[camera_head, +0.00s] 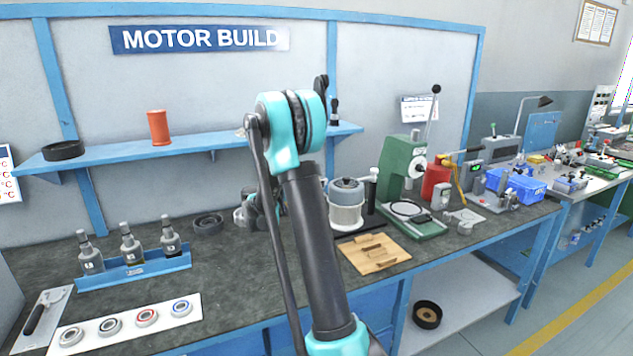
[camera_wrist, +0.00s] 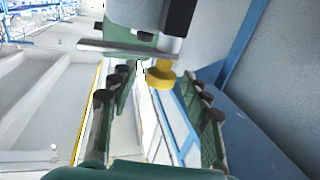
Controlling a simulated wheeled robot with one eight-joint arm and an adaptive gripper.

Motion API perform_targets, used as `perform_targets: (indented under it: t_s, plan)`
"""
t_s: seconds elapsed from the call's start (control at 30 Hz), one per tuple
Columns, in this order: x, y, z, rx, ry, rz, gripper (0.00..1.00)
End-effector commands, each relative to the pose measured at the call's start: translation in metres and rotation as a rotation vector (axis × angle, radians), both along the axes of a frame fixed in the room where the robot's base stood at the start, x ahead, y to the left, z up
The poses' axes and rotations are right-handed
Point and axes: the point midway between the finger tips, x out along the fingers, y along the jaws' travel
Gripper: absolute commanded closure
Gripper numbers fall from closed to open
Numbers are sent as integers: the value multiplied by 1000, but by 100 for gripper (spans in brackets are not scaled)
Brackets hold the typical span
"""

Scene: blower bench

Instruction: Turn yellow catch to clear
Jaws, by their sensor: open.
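In the wrist view the yellow catch (camera_wrist: 160,74) is a short round knob at the lower edge of a dark and grey block (camera_wrist: 155,20). My gripper (camera_wrist: 156,84) is open, with one green, dark-padded finger on each side of the picture. The catch shows in the gap between the fingertips, beyond or level with them; I cannot tell the exact depth. No contact is visible. In the head view my own arm link covers the middle of the bench, and my gripper is mostly hidden behind it. I cannot make out the catch there.
On the bench (camera_head: 225,258) stand a blue rack (camera_head: 135,272) with bottles, a white strip of rings (camera_head: 130,325), a wooden board (camera_head: 372,255) and a green press (camera_head: 398,175). A shelf (camera_head: 110,155) runs behind. A grey bar (camera_wrist: 120,48) crosses above the left finger.

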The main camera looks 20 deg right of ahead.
Motion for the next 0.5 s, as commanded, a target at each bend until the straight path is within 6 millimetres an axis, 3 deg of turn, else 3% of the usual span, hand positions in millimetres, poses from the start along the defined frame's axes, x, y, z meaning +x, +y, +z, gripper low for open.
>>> perform_targets:
  t_s: [0.5]
  plan:
    - [-26, 92, 0, 0, 0, 3, 52]
